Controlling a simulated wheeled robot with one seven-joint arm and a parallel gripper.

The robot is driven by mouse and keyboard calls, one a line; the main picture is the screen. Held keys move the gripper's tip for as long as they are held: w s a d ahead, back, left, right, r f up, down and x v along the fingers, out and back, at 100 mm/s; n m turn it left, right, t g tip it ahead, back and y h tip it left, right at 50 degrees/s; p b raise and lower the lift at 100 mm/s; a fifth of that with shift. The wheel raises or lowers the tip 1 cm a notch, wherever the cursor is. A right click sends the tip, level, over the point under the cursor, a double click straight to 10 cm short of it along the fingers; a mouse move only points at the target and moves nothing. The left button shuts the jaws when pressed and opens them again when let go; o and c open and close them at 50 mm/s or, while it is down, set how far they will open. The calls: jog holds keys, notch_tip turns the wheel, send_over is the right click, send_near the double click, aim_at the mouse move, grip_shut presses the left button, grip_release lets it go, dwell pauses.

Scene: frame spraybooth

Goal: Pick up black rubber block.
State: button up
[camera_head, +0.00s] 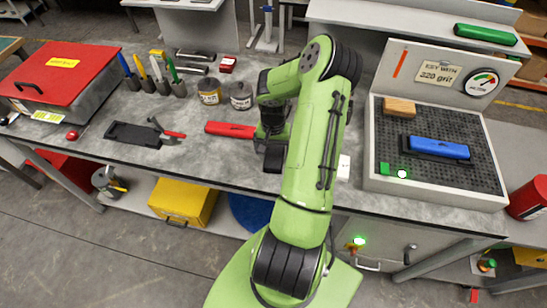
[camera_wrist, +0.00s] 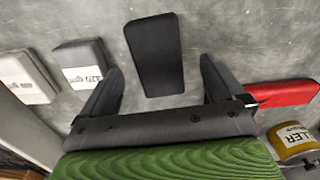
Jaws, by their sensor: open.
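The black rubber block (camera_wrist: 153,50) is a flat dark rectangle with rounded corners, lying on the grey bench top in the wrist view. It lies slightly tilted in the picture, ahead of and between my gripper's fingers. My gripper (camera_wrist: 160,72) is open and empty, with one finger on each side of the block's near end. Neither finger appears to touch it. In the head view my arm reaches over the bench and my dark gripper (camera_head: 271,135) points down there.
A dark grey labelled block (camera_wrist: 86,62) and a white box (camera_wrist: 26,78) lie left of the fingers in the wrist view. A red object (camera_wrist: 285,93) and a filler can (camera_wrist: 291,140) are at right. A grey perforated tray (camera_head: 435,193) stands right of my arm.

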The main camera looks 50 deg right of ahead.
aim_at(274, 156)
notch_tip(274, 156, down, 4)
jog(key=shift+s+d, duration=0.1)
jog(key=shift+d, duration=0.05)
jog(key=shift+r, duration=0.1)
jog(key=c, duration=1.2)
notch_tip(274, 156, up, 9)
jog(key=shift+r, duration=0.5)
jog(key=shift+c, duration=0.7)
